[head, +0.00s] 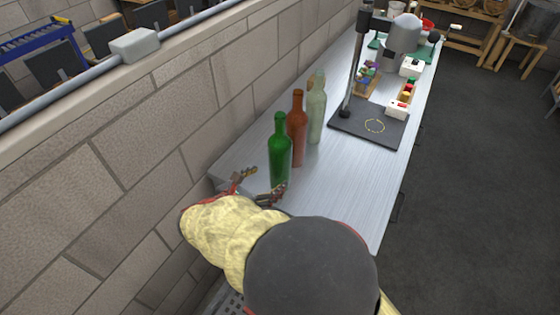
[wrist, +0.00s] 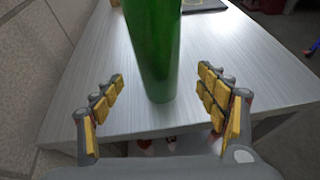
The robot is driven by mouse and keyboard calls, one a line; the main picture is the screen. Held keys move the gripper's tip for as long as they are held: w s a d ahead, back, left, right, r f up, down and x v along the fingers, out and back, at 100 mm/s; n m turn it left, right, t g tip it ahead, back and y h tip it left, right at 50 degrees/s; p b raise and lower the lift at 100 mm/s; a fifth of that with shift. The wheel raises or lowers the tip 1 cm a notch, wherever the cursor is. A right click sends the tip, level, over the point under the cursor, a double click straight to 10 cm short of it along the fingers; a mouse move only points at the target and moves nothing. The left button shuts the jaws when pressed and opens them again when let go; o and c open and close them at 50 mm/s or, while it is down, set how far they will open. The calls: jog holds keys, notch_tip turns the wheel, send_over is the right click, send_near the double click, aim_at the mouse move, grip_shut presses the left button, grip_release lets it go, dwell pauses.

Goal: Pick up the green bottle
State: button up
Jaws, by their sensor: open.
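The green bottle (head: 280,152) stands upright at the near end of the grey counter, closest to me in the row of bottles. My gripper (head: 257,181) is open at the near edge of the counter, just before the bottle's lower part. In the wrist view the green bottle (wrist: 154,50) stands ahead, between the lines of the two spread fingers of my gripper (wrist: 160,90). Its base shows on the counter and its top is cut off by the frame. The fingers show no contact with it.
A brown bottle (head: 297,128) and a pale green bottle (head: 316,110) stand close behind the green one. A stone wall (head: 130,130) runs along the left. A dark stand base (head: 370,127) lies farther back. The counter (head: 345,185) is clear to the right.

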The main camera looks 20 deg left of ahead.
jog(key=shift+w+a+r, duration=0.1)
jog(key=shift+w+r, duration=0.1)
jog(key=shift+w, duration=0.05)
jog(key=shift+w+n, duration=0.3)
jog(key=shift+w, duration=0.05)
jog(key=b+x, duration=0.3)
jog(key=x, duration=0.4)
jog(key=shift+r, duration=0.1)
jog(key=shift+c, duration=1.1)
jog(key=shift+r, duration=0.1)
jog(key=c, duration=1.5)
